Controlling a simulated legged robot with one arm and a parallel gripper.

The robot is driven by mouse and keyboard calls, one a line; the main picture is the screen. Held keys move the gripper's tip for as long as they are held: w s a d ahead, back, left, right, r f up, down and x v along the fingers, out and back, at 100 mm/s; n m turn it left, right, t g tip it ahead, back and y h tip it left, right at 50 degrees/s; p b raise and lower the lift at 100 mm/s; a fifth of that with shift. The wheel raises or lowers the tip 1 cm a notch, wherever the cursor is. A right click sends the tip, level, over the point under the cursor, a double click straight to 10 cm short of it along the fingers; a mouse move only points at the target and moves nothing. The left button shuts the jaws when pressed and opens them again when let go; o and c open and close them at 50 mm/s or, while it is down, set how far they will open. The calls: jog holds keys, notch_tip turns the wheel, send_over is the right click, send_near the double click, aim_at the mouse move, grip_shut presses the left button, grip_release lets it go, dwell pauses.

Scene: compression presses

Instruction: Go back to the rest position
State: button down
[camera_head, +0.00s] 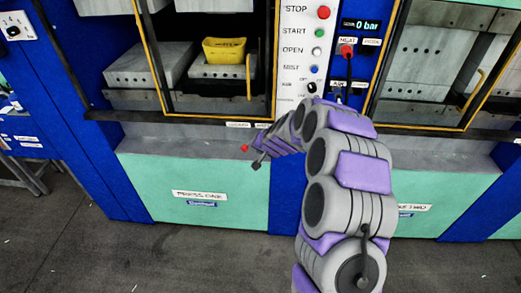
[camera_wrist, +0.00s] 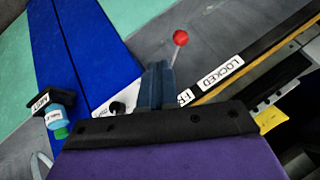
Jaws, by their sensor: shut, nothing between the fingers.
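My gripper (camera_head: 258,162) is at the end of my grey and purple arm, low in front of the left press near its front ledge. In the wrist view its dark fingers (camera_wrist: 158,84) are together and hold nothing. A lever with a red ball (camera_wrist: 180,37) stands just beyond the fingertips, apart from them as far as I can tell. The red ball (camera_head: 244,148) also shows left of my gripper in the head view. A white LOCKED label (camera_wrist: 222,70) is beside the lever; a second label is partly covered by the fingers.
A yellow tray (camera_head: 224,50) sits inside the open left press. A white control panel (camera_head: 296,55) with several buttons stands between the presses. A red knob (camera_head: 347,51) is at its right. Grey floor (camera_head: 110,262) lies clear in front.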

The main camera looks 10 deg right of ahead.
dwell(0.3)
jog(key=s+a+r+n+g+y, duration=0.15)
jog(key=s+a+r, duration=0.3)
jog(key=s, duration=0.55)
jog(key=s+a+r+n+g, duration=0.35)
jog(key=s+r, duration=0.25)
jog(key=s, duration=0.4)
jog(key=s+d+r+g+h+b, duration=0.1)
jog(key=s+d+g, duration=0.1)
jog(key=s, duration=1.4)
jog(key=s+d+r+n+g+h, duration=0.1)
jog(key=s+d, duration=0.4)
jog(key=s, duration=1.2)
jog(key=shift+g+h+b, duration=0.4)
jog(key=shift+g+h, duration=0.25)
jog(key=shift+g, duration=0.15)
